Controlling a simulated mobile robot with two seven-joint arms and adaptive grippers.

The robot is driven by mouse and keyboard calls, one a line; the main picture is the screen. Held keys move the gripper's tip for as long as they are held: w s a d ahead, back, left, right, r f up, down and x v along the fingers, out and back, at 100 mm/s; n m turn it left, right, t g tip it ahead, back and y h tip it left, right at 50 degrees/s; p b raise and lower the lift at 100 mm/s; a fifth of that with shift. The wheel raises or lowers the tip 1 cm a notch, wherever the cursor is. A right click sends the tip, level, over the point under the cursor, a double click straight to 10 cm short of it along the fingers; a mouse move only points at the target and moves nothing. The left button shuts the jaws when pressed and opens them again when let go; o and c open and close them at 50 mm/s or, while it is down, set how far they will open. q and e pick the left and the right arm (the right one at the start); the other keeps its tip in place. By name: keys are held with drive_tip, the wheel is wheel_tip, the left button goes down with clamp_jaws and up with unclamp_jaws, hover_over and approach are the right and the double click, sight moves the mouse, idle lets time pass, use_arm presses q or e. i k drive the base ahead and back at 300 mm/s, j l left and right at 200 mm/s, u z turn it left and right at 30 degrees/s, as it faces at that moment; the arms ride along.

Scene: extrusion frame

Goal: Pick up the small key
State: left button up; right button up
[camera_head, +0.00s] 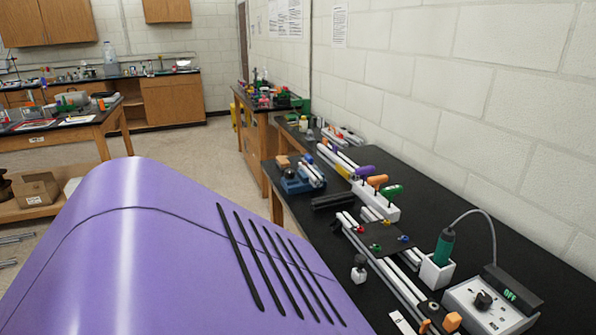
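Three T-handle tools that look like keys stand in a white block (375,202) on the black bench along the right wall. Their handles are purple (365,171), orange (377,180) and green (392,191). Their shafts are mostly hidden, and I cannot tell which is the small key. Neither of my grippers is in view.
On the bench (450,203), a dark plate (386,236) with colored knobs lies on long metal extrusions (380,272). Nearer are a green-handled soldering iron (444,246) in a white holder and a white control box (490,304). The bench strip by the wall is clear.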

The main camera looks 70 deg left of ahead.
sight(364, 171)
drive_tip(key=u, duration=1.8)
drive_tip(key=i+j+z, duration=0.1)
drive_tip(key=z, duration=0.25)
drive_tip(key=j+z, duration=0.5)
drive_tip(key=z, duration=0.25)
drive_tip(key=j+z, duration=0.4)
drive_tip(key=j, duration=0.7)
